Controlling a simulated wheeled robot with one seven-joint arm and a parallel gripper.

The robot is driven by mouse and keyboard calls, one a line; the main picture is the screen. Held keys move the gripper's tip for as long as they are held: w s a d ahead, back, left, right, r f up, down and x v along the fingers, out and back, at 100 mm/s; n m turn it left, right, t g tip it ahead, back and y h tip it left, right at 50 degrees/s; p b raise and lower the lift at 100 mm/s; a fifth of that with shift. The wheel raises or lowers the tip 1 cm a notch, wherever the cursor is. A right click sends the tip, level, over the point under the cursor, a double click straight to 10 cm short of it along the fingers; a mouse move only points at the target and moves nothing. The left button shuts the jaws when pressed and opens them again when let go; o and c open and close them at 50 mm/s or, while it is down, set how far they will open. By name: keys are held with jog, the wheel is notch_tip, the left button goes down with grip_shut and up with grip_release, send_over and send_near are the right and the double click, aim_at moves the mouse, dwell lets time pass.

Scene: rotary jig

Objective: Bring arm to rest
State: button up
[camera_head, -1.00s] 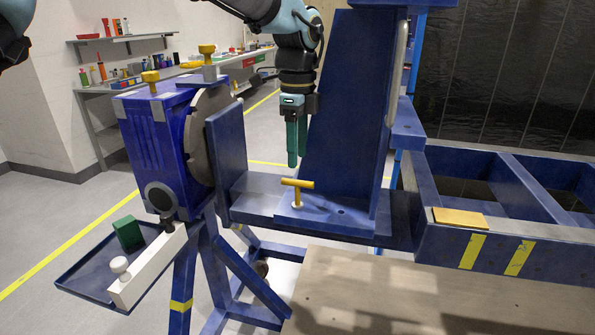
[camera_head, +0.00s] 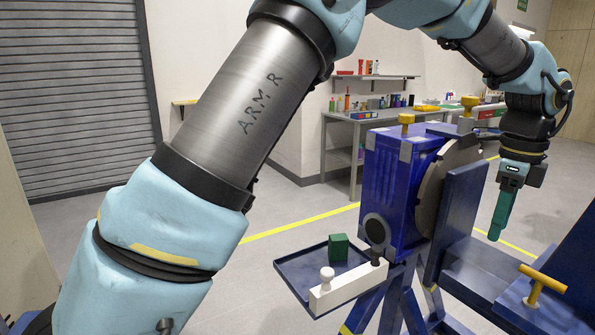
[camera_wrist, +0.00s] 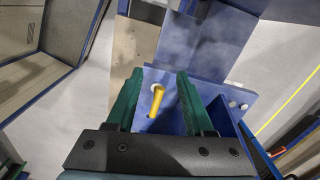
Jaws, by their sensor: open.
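My gripper (camera_head: 499,214) hangs fingers down over the blue rotary jig (camera_head: 395,165), above the ledge and the yellow T-handle (camera_head: 542,280). In the head view its green fingers overlap one another, side on. In the wrist view the gripper (camera_wrist: 162,85) shows two green fingers spread apart with nothing between them. The yellow T-handle (camera_wrist: 157,98) appears between the fingers there, lower down on the blue ledge. My arm crosses the left and top of the head view.
A tray (camera_head: 290,266) on the jig's near side holds a green block (camera_head: 338,247) and a white bar (camera_head: 345,289) with a knob. A workbench (camera_head: 345,118) with bottles stands behind by the wall. Open floor (camera_head: 270,225) lies left of the jig.

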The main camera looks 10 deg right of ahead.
jog(key=w+a+f+n, duration=0.2)
jog(key=w+a+n, duration=0.6)
jog(key=a, duration=0.5)
jog(key=w+a+f+n, duration=0.2)
jog(key=w+a+n, duration=0.4)
jog(key=w+a, duration=0.55)
jog(key=s+a+f+n, duration=0.2)
jog(key=a+n, duration=0.5)
jog(key=a, duration=0.7)
jog(key=s+a+f+n+t, duration=0.1)
jog(key=s+a+n, duration=0.2)
jog(key=a+n, duration=0.5)
jog(key=a, duration=0.6)
jog(key=shift+s+a+f, duration=0.15)
jog(key=shift+s+f, duration=0.15)
jog(key=shift+f, duration=0.05)
